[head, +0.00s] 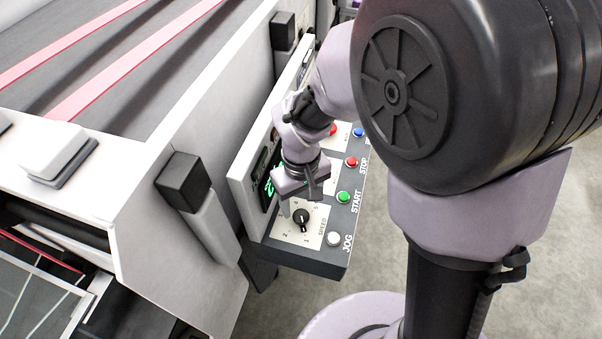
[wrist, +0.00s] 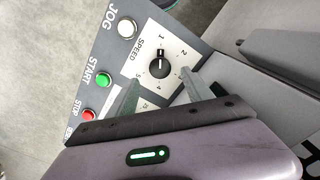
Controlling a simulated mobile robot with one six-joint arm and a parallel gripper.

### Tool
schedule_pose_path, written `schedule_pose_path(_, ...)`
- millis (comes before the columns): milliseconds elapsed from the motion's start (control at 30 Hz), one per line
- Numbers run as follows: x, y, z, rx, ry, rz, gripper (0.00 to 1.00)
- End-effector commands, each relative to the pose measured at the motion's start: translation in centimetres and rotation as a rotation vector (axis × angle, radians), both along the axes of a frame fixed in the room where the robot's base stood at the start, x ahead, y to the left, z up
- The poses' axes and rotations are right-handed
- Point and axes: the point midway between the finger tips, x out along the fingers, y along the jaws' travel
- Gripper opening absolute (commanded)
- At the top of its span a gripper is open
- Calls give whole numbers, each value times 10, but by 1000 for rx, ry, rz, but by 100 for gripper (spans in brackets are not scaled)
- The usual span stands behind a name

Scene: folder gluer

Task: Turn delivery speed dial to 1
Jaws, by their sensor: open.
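The delivery speed dial is a round black knob (head: 302,217) on a white SPEED plate at the near end of the control panel. In the wrist view the knob (wrist: 159,68) has a white pointer mark directed at the printed 1. My gripper (head: 298,204) is open and close to the dial, on its far side in the head view. In the wrist view its two grey fingers (wrist: 160,78) are spread, with the knob just beyond and between their tips. The fingers look clear of the knob. Nothing is held.
The dark panel (head: 334,254) carries a white JOG button (head: 334,238), a green START button (head: 343,197) and a red STOP button (head: 351,162) near the dial. A white display wall with green digits (head: 268,187) rises beside the dial. Open floor lies right of the panel.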

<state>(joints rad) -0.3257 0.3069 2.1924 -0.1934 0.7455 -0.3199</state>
Motion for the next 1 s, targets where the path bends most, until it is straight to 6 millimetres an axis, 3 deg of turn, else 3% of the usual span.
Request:
schedule_pose_path(33,1,0,19,2,-4,0,59)
schedule_pose_path(200,1,0,71,2,-4,-1,59)
schedule_pose_path(400,0,0,112,0,-2,0,59)
schedule_pose_path(567,0,0,122,0,-1,0,59)
schedule_pose_path(1000,-2,-3,118,8,-12,-20,59)
